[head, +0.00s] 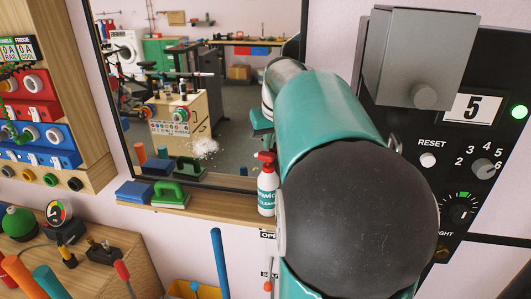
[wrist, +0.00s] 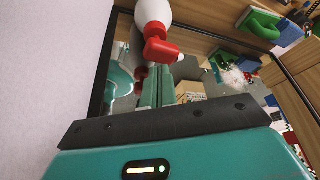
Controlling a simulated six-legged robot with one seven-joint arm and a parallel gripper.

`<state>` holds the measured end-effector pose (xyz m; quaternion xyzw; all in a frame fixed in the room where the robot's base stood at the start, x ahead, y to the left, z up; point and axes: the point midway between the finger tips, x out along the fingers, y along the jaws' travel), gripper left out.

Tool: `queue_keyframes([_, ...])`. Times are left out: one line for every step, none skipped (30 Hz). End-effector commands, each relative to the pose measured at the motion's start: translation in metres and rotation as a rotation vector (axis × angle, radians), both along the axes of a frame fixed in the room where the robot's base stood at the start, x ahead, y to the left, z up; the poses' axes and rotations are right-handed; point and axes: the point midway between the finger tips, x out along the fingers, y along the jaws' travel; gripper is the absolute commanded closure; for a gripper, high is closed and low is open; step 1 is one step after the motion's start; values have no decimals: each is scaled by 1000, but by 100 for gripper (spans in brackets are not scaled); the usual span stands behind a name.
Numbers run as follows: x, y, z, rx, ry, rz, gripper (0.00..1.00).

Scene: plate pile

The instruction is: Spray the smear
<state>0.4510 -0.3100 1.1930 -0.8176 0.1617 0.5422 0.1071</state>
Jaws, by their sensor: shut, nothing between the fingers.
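The smear (head: 205,147) is a white splotch on the lower part of the mirror (head: 225,120). It also shows at the right in the wrist view (wrist: 235,78). The spray bottle (head: 267,190), white with a red trigger head, stands upright on the wooden shelf below the mirror, right of the smear. In the wrist view the bottle (wrist: 152,14) appears upside down at the top, with its reflection below. My gripper (wrist: 165,122) is shut and empty, with the bottle apart from it. In the head view my arm hides most of the gripper.
On the shelf (head: 230,202), a green-handled tool (head: 170,193) and a blue block (head: 134,193) lie left of the bottle. A dark control panel (head: 450,150) is at the right. Boxes with knobs and sockets (head: 35,130) fill the left wall. A cluttered bench (head: 110,272) stands below.

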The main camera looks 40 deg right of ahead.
Motion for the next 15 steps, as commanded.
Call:
queue_keyframes([0,0,0,0,0,0,100])
queue_keyframes([0,0,0,0,0,0,100])
queue_keyframes([0,0,0,0,0,0,100])
queue_keyframes([0,0,0,0,0,0,100])
queue_keyframes([0,0,0,0,0,0,100])
queue_keyframes([0,0,0,0,0,0,100])
queue_keyframes([0,0,0,0,0,0,100])
queue_keyframes([0,0,0,0,0,0,100])
queue_keyframes([0,0,1,0,-1,0,100])
queue_keyframes([0,0,2,0,-1,0,100])
queue_keyframes([0,0,4,-1,-2,0,100])
queue_keyframes([0,0,7,-1,-2,0,100])
queue_keyframes([0,0,10,-1,-2,0,100])
queue_keyframes([0,0,13,0,-1,0,100])
queue_keyframes([0,0,17,-2,-1,0,100])
